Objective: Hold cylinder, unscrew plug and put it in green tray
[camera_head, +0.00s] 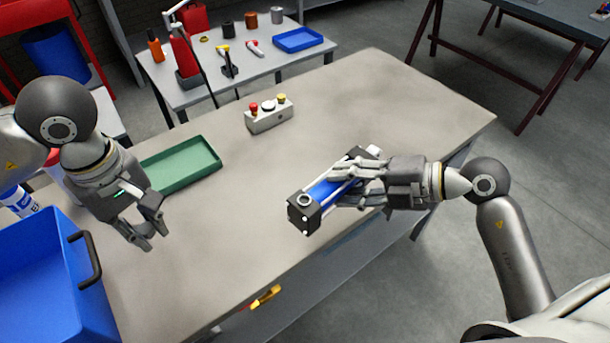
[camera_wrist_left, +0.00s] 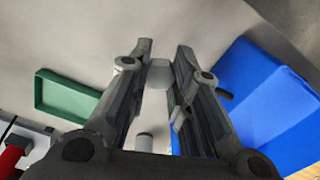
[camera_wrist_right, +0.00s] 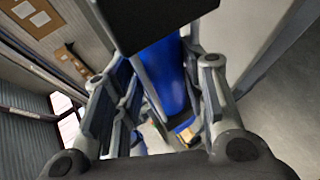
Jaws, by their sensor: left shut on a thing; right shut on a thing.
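The blue cylinder (camera_head: 327,191) with black end blocks is in my right gripper (camera_head: 345,190), held above the table. A pale ring shows on its near end block (camera_head: 303,214). In the right wrist view the blue barrel (camera_wrist_right: 168,80) lies between the fingers. My left gripper (camera_head: 148,238) is over the table's left part, away from the cylinder. In the left wrist view its fingers are shut on a small light grey plug (camera_wrist_left: 159,74). The plug is hard to make out in the head view. The green tray (camera_head: 182,164) lies flat behind my left gripper and looks empty.
A blue bin (camera_head: 45,280) with a dark handle stands at the left. A button box (camera_head: 268,116) stands at the table's back edge. The middle of the table is clear. A back table holds tools and a blue tray (camera_head: 298,39).

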